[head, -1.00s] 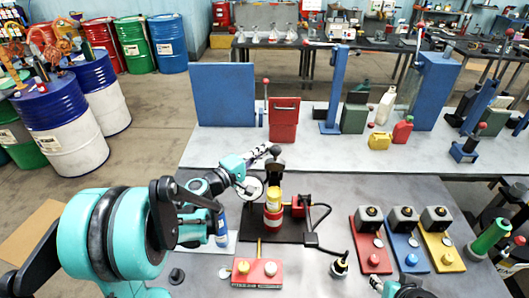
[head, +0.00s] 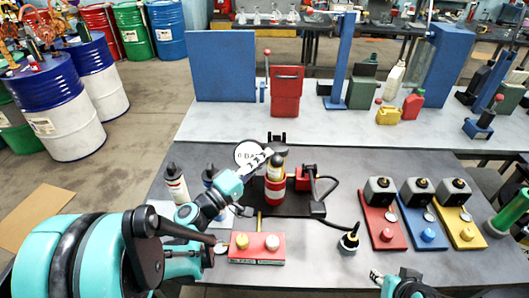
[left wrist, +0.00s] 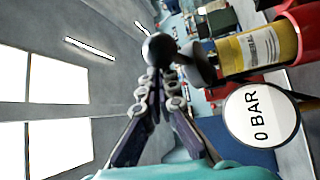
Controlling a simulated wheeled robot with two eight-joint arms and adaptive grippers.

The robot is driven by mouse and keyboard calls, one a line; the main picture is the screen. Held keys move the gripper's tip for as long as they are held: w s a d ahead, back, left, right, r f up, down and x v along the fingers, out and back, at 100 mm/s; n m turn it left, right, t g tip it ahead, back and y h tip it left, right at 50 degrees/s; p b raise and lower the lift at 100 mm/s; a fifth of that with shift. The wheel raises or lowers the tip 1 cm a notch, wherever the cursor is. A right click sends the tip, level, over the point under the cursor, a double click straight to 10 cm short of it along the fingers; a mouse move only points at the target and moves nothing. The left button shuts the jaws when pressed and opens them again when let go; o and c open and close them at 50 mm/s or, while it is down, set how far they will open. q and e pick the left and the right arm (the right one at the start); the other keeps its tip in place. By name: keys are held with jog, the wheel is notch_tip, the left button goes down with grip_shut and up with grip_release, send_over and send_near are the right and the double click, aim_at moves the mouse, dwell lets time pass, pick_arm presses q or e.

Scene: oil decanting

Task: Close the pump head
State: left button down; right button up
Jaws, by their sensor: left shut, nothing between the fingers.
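The pump, a red and yellow cylinder (head: 275,190), stands upright on a black base. Its black pump head (head: 278,152) is at the top, and a round white gauge reading 0 BAR (head: 247,153) is beside it. My left gripper (head: 264,157) is shut and empty beside the pump head, partly overlapping it. In the left wrist view its fingertips (left wrist: 157,72) meet just at a black ball knob (left wrist: 159,48) joined to the yellow cylinder (left wrist: 258,50); whether they touch is unclear. My right gripper (head: 384,277) shows partly at the bottom edge; its finger state is unclear.
A red box (head: 256,248) with two knobs lies in front of the pump. A black hose ends at a small nozzle (head: 348,243). Red, blue and yellow units stand right. Bottles (head: 176,187) stand left, near my arm. Grey table (head: 330,270) is clear at front centre.

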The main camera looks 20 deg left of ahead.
jog(key=shift+f+b, duration=1.55)
jog(key=shift+f, duration=0.35)
